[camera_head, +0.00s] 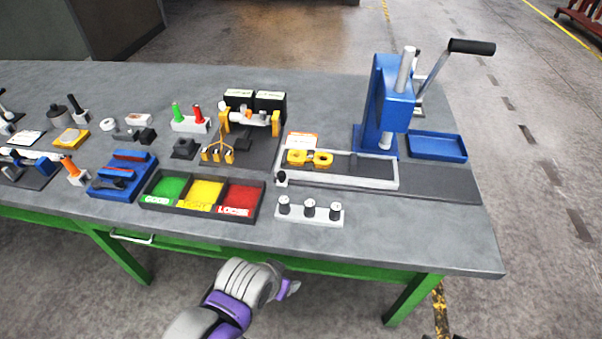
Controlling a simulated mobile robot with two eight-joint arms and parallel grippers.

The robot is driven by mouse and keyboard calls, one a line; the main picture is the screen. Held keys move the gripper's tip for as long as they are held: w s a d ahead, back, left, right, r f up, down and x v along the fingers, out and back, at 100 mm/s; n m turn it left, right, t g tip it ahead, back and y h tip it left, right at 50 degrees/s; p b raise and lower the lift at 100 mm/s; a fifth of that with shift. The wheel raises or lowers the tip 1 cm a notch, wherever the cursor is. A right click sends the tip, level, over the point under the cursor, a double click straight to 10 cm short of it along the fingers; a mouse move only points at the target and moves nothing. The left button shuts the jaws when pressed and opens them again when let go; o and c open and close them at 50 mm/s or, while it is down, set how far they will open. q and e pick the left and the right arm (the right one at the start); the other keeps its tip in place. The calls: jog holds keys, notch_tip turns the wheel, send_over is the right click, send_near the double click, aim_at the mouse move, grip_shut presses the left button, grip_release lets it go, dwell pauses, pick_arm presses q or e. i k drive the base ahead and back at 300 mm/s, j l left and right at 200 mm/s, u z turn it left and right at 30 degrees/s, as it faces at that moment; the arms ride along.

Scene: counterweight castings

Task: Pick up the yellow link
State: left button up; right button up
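The yellow link (310,157) is a short flat piece with a round eye at each end. It lies in the pale-framed tray (347,182) on the workbench, towards the tray's left end, below an orange-and-white label. My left arm comes in from the bottom left, grey and purple, in front of the bench's near edge. Its gripper end (288,288) is below and well apart from the link. Its fingers are too small and turned away to show whether they are open. I cannot make out my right gripper.
A blue lever press (387,105) stands right of the link, beside an empty blue tray (437,146). A green-yellow-red sorting tray (203,193) and a white block with dark pegs (310,211) lie near the front edge. Several small parts and fixtures fill the bench's left side.

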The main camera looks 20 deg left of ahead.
aim_at(317, 158)
jog(key=j+u, duration=0.4)
jog(key=j, duration=2.4)
